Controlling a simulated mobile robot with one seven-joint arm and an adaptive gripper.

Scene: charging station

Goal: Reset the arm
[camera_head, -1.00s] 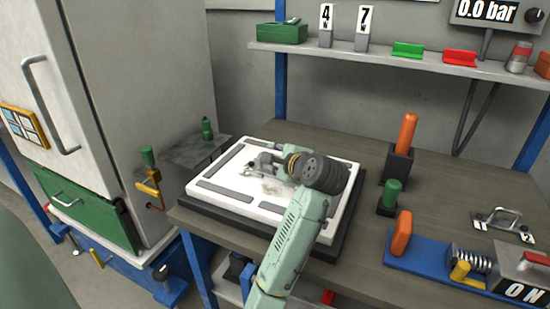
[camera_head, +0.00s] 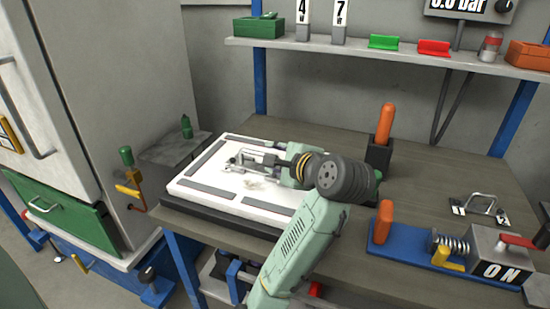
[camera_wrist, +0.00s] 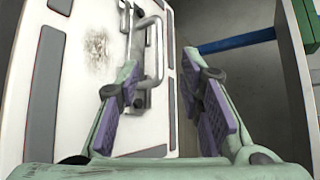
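My gripper (camera_head: 243,161) is over the white panel (camera_head: 190,185) on the bench. My pale green arm reaches in from the bottom, with its dark ribbed wrist over the panel's right side. A metal handle (camera_wrist: 158,48) on the white panel lies by the left finger. I cannot tell whether they touch. The right finger is past the panel's edge.
A grey cabinet (camera_head: 110,70) with a green drawer (camera_head: 60,205) stands left. Right on the bench are an orange-handled holder (camera_head: 385,127), a loose metal handle (camera_head: 482,206) and a blue-based switch unit (camera_head: 405,250). A shelf (camera_head: 340,47) runs above.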

